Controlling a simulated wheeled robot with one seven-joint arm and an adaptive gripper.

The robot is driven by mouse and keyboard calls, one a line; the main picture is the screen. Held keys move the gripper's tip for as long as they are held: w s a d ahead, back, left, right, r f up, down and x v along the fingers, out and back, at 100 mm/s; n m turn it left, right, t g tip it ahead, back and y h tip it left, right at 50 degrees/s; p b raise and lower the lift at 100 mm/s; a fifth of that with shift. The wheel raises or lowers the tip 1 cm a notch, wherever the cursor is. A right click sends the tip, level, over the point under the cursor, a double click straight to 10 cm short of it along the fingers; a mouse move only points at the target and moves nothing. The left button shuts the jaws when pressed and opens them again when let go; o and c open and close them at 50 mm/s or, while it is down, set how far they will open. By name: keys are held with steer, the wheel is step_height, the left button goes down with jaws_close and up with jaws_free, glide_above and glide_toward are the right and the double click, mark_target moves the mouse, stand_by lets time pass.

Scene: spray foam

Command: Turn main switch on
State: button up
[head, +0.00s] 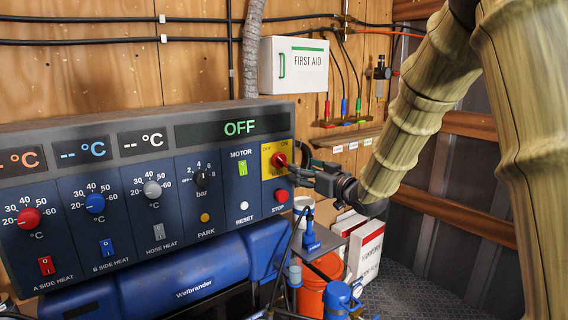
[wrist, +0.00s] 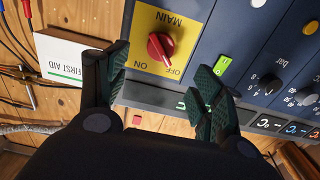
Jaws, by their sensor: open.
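The main switch is a red rotary knob (head: 279,160) on a yellow plate at the right end of the control panel. In the wrist view the red knob (wrist: 160,46) sits on the yellow plate (wrist: 146,21) marked MAIN and OFF. The panel display (head: 239,128) reads OFF in green. My gripper (head: 301,168) is beside the switch in the head view. In the wrist view my gripper (wrist: 161,72) is open, with one finger on each side of the knob's picture position. The fingers look apart from the knob; their exact distance from it cannot be told.
Below the switch are the red STOP button (head: 281,195) and the white RESET button (head: 245,206). The green MOTOR switch (head: 242,168) is just left. The first aid box (head: 293,66) hangs above the panel on the wooden wall. Hoses and bottles stand below right.

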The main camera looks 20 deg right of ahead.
mark_target(284, 162)
steer(key=p+x, duration=0.2)
steer(key=x, duration=0.8)
steer(key=shift+w+f, duration=0.2)
